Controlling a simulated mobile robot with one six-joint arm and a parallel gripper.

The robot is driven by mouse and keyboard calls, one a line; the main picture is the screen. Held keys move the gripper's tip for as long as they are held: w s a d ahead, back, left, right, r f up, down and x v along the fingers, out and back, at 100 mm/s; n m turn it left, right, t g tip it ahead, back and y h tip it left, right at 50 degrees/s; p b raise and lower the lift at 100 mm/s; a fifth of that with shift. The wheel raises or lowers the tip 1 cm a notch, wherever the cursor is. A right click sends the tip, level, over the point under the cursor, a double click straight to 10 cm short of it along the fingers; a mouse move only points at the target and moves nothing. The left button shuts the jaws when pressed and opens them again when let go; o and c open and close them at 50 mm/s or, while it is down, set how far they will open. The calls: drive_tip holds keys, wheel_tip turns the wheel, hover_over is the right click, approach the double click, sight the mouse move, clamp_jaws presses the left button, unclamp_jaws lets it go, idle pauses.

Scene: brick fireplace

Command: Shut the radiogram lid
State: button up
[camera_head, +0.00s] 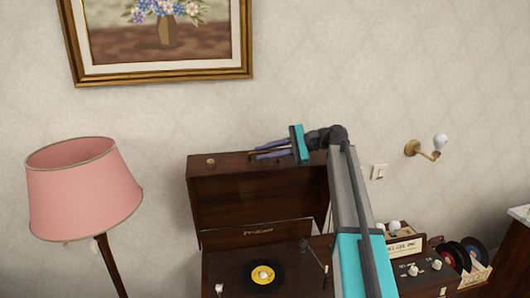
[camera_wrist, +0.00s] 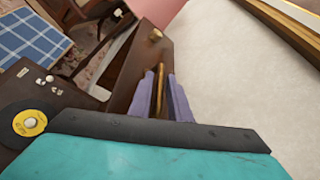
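The radiogram (camera_head: 232,264) is dark wood, and its lid (camera_head: 250,195) stands raised against the wall side. A record (camera_head: 264,275) with a yellow label lies on its turntable; the record also shows in the wrist view (camera_wrist: 28,124). The lid has a brass knob (camera_head: 210,162) at its upper left, also in the wrist view (camera_wrist: 155,35). My gripper (camera_head: 256,152) is at the lid's top edge. In the wrist view its purple fingers (camera_wrist: 160,80) are apart, on either side of a thin brass piece, with a gap visible. Contact with it is unclear.
A pink-shaded lamp (camera_head: 84,188) stands left of the radiogram. A framed flower picture (camera_head: 160,78) hangs above. A wall light (camera_head: 425,150) and switch (camera_head: 379,172) are on the right. A case of records (camera_head: 440,268) stands at lower right.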

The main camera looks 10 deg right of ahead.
clamp_jaws()
